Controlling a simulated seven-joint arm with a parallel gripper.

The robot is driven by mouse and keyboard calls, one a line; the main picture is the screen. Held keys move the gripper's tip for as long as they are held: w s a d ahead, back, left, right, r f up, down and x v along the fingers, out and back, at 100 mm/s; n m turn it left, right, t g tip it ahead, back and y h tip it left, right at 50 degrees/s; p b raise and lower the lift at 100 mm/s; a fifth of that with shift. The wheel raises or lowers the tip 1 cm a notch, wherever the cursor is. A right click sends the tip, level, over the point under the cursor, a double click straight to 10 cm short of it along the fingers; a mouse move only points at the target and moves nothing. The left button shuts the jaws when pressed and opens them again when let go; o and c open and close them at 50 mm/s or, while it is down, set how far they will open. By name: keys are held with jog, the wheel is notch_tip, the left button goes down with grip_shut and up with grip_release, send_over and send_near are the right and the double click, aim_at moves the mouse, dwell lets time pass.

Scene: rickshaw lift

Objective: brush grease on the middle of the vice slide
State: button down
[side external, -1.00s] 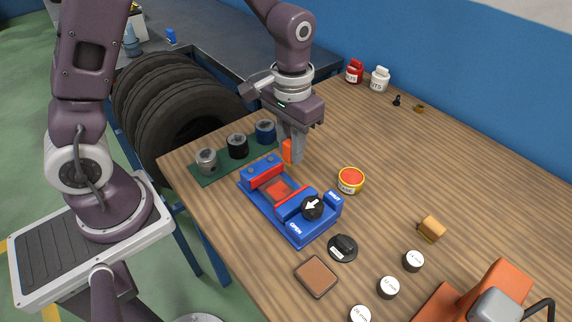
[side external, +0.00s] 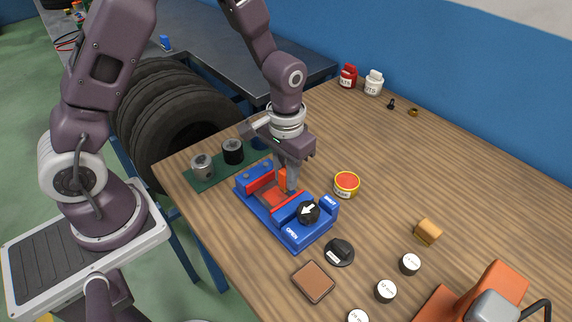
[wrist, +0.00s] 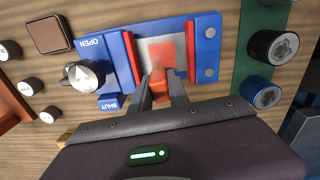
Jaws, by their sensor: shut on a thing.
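The blue vice (side external: 292,233) lies on the wooden bench with red jaw faces, a black knob and OPEN and SHUT marks. Its grey slide (wrist: 149,46) shows between the jaws, with an orange-red patch (wrist: 161,54) in the middle. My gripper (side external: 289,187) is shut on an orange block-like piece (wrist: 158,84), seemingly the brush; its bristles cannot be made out. The gripper is low over the vice, its tip beside the patch; whether it touches the slide I cannot tell.
A green mat (side external: 208,180) with several cylinders lies behind the vice. A black knob piece (side external: 340,251), a brown square pad (side external: 313,282) and white-topped cylinders (side external: 386,291) are in front. Red and white jars (side external: 373,83) stand far back. The bench right of the tin is fairly clear.

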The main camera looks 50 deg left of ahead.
jog(key=shift+s+f, duration=0.1)
jog(key=shift+f, duration=0.6)
jog(key=shift+s+f, duration=0.1)
jog(key=shift+s, duration=1.3)
jog(key=shift+w, duration=1.4)
jog(key=shift+s, duration=1.6)
jog(key=w, duration=0.3)
jog(key=shift+w, duration=0.15)
jog(key=shift+r, duration=4.1)
jog(key=shift+w, duration=0.1)
